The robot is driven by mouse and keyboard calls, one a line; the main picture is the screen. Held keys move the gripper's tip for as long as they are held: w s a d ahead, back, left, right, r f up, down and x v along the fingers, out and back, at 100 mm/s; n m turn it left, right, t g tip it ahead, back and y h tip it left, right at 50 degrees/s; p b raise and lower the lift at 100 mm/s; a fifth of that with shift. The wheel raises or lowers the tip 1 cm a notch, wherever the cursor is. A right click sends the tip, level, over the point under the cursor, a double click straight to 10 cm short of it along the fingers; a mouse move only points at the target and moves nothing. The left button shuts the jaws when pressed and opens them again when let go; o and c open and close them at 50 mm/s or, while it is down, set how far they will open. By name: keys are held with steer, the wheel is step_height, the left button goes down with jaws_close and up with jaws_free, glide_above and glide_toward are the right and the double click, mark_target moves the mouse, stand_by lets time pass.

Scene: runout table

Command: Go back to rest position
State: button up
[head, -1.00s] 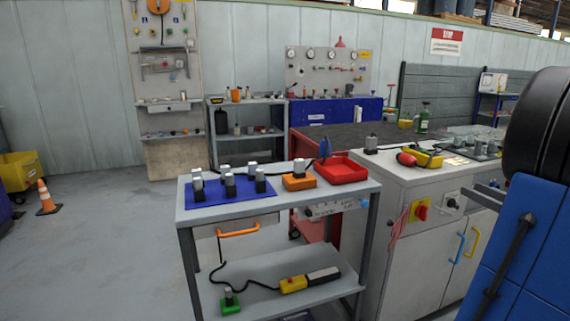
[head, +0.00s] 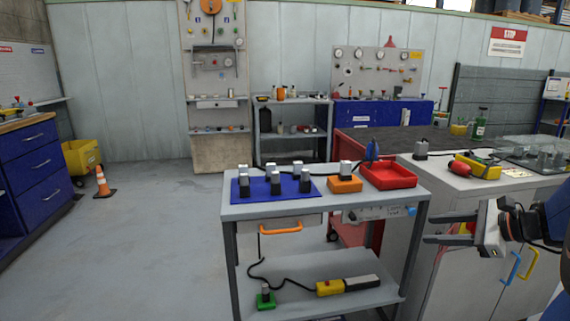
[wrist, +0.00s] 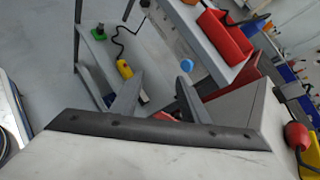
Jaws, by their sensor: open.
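My gripper (head: 452,228) is at the right of the head view, in front of the grey cabinet and right of the small table. Its two fingers are apart with nothing between them. In the wrist view my gripper (wrist: 158,98) also shows open and empty, with the small table's legs and lower shelf beyond it. My arm comes in from the right edge of the head view.
The small table (head: 355,205) carries a blue mat (head: 250,196) with several grey-black pieces, an orange block (head: 345,185) and a red tray (head: 388,178). A grey cabinet (head: 470,200) stands right of it. The floor at left is clear up to an orange cone (head: 103,183).

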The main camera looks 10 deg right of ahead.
steer(key=s+a+f+n+g, duration=0.3)
steer(key=a+n, duration=0.2)
steer(key=a, duration=0.4)
steer(key=s+a+f+n+g+h, duration=0.1)
steer(key=s+a+f+n+h, duration=0.1)
steer(key=s+n, duration=0.5)
steer(key=s+a+f+n+g+h, duration=0.1)
steer(key=s+a+f+n+h, duration=0.2)
steer(key=n, duration=0.8)
steer(key=shift+s+a+h, duration=1.05)
steer(key=shift+s+h, duration=0.05)
steer(key=shift+s, duration=1.1)
steer(key=shift+c, duration=0.6)
